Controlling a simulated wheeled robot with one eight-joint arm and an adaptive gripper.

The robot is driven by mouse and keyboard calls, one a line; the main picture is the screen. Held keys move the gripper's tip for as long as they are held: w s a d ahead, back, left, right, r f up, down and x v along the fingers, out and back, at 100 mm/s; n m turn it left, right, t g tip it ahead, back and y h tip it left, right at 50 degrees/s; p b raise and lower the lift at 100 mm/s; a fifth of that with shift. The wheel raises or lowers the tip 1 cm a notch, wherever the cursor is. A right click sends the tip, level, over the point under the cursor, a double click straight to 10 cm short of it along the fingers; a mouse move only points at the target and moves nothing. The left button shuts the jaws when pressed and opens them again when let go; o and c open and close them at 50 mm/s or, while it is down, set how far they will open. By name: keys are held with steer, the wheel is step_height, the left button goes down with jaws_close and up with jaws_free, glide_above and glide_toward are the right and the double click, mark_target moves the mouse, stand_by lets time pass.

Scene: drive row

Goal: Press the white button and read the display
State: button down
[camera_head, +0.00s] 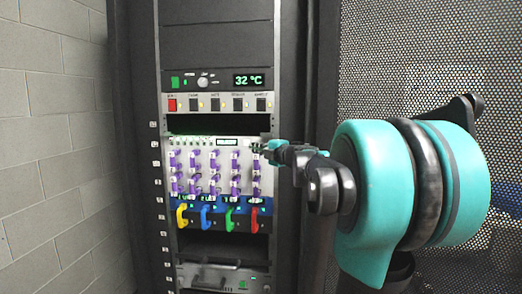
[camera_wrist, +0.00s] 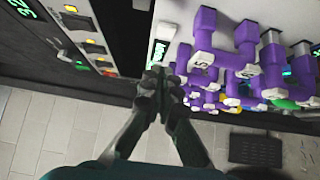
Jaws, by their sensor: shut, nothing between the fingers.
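A black panel high in the rack carries a display (camera_head: 249,79) with light characters reading 32 °C. A round whitish control (camera_head: 203,82) sits left of it; I cannot tell whether it is the button or a knob. Part of the display also shows at the upper left of the wrist view (camera_wrist: 20,8). My gripper (camera_head: 261,150) is shut and empty, at the right edge of the white module with purple loops, lower than the display panel. In the wrist view its fingertips (camera_wrist: 160,76) are close to a small green-lit screen (camera_wrist: 159,51). I see no contact with the round control.
A grey strip (camera_head: 217,103) below the display has a red switch (camera_head: 172,105) and several dark switches with amber lights. Purple loops (camera_head: 195,172) project from the white module (camera_head: 200,145). Coloured handles (camera_head: 206,218) are below. A perforated door (camera_head: 400,55) stands right.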

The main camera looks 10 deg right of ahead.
mark_target(244, 142)
steer(key=shift+w+a, duration=0.2)
steer(key=shift+w, duration=1.7)
steer(key=shift+w+a, duration=0.15)
steer(key=shift+w, duration=1.75)
